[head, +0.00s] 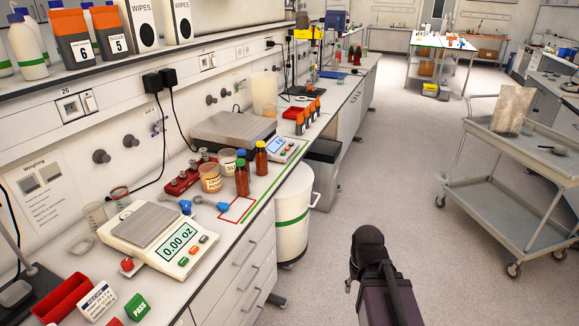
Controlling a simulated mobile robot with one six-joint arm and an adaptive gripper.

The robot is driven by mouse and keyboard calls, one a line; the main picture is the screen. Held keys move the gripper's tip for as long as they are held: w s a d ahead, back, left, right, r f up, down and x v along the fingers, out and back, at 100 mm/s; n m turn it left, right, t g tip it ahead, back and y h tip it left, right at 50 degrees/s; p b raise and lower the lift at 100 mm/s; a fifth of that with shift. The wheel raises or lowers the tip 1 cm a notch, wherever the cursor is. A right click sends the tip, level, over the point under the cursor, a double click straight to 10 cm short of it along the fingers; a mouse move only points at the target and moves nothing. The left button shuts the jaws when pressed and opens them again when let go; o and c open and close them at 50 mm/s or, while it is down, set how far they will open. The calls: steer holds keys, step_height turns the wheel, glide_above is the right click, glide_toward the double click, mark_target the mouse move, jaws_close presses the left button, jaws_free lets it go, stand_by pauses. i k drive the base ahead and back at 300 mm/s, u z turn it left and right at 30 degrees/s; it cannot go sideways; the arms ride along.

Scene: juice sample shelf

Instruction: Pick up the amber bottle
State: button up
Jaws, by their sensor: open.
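Two amber bottles stand upright close together on the left bench, near its front edge, in the head view. The other amber bottle (261,160) has a yellow cap and stands just behind and to the right. Which one the task names cannot be told. A dark part of my arm shows at the bottom, over the floor to the right of the bench. My gripper's fingers do not show.
A scale (145,226) reading 0.00 oz stands nearer on the bench. Labelled beakers (210,178) stand left of the bottles. A red-outlined square (236,210) lies in front of them. A white bin (294,215) stands beside the bench. A grey cart (520,150) is at right; the aisle floor is clear.

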mark_target(261, 153)
steer(key=z, duration=0.2)
steer(key=k, duration=0.7)
steer(key=z, duration=0.75)
steer(key=i, duration=2.2)
steer(key=u, duration=0.5)
steer(key=i, duration=0.5)
steer(key=u, duration=0.75)
steer(key=i, duration=0.5)
steer(key=u, duration=0.35)
